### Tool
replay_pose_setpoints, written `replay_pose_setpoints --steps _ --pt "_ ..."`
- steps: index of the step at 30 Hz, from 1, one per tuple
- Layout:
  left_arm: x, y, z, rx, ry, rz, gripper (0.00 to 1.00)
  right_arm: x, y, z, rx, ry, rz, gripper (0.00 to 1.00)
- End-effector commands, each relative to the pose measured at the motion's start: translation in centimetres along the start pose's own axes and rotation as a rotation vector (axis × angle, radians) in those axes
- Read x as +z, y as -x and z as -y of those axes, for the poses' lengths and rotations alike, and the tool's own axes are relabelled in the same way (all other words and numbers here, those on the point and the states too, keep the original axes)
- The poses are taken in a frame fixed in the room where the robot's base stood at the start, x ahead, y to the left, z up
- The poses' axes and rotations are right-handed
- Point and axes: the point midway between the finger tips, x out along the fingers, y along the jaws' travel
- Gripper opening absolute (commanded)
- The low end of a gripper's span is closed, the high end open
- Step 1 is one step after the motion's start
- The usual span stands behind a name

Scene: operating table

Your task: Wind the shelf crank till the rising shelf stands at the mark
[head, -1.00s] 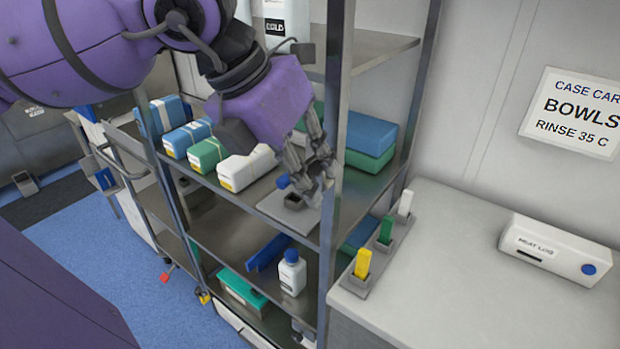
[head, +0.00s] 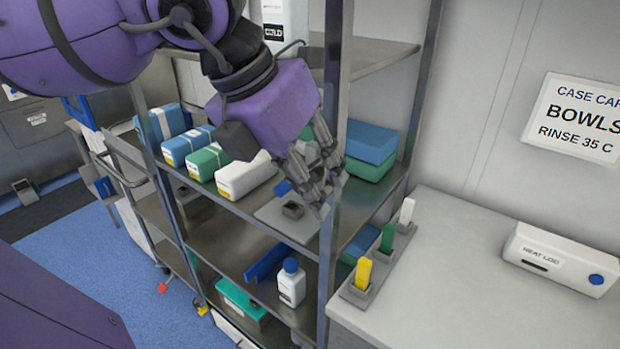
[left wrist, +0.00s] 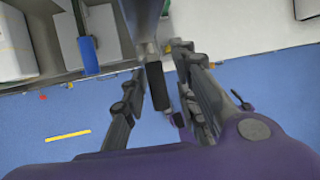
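My left gripper (head: 327,190) is beside the front right post (head: 334,130) of the steel rack, at middle-shelf height. In the left wrist view its two fingers (left wrist: 162,65) stand apart. A dark cylindrical piece (left wrist: 158,88), perhaps the crank's handle, shows between them, with visible gaps to either side; contact cannot be told. In the head view the fingers and forearm hide this spot, and I cannot make out the crank. The middle shelf (head: 215,240) and upper shelf (head: 380,50) show. I cannot tell which shelf rises, nor see a mark. My right gripper is not in view.
Blue, green and white packs (head: 245,175) line a shelf beside the forearm. A white bottle (head: 291,285) stands below. At right, a counter (head: 460,260) holds yellow, green and white upright pieces and a white box (head: 560,258).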

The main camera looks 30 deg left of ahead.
Motion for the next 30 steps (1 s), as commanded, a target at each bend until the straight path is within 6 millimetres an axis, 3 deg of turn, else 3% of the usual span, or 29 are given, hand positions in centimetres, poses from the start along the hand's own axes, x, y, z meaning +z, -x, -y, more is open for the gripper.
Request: replay_pose_setpoints --steps 9,14,24,30 --pt "0.0 0.1 0.0 0.001 0.000 0.000 0.32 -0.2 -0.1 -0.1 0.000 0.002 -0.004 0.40" --pt "0.1 1.2 0.1 -0.002 0.000 0.002 0.32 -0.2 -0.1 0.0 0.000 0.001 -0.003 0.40" --pt "0.1 8.2 0.0 0.001 0.000 0.004 0.32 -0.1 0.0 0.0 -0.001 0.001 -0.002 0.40" --pt "0.1 11.1 0.0 0.001 0.000 0.002 0.32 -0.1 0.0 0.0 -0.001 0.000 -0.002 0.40"
